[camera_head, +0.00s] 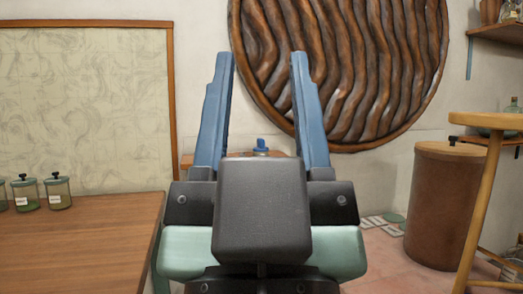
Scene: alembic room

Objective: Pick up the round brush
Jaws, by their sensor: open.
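My gripper (262,56) stands in the middle of the view, its two long blue fingers pointing up and spread wide apart. It is open, and nothing is held between the fingers. I cannot make out a round brush anywhere in this view. A small blue-topped object (261,146) shows low between the fingers, farther back near a brown ledge. Its lower part is hidden by my gripper's dark body, and I cannot tell what it is.
A wooden table (75,240) at left bears several lidded glass jars (58,194). A brown barrel (443,205) and a round-topped wooden stand (485,127) are at right. A large rippled wooden disc (375,70) hangs behind.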

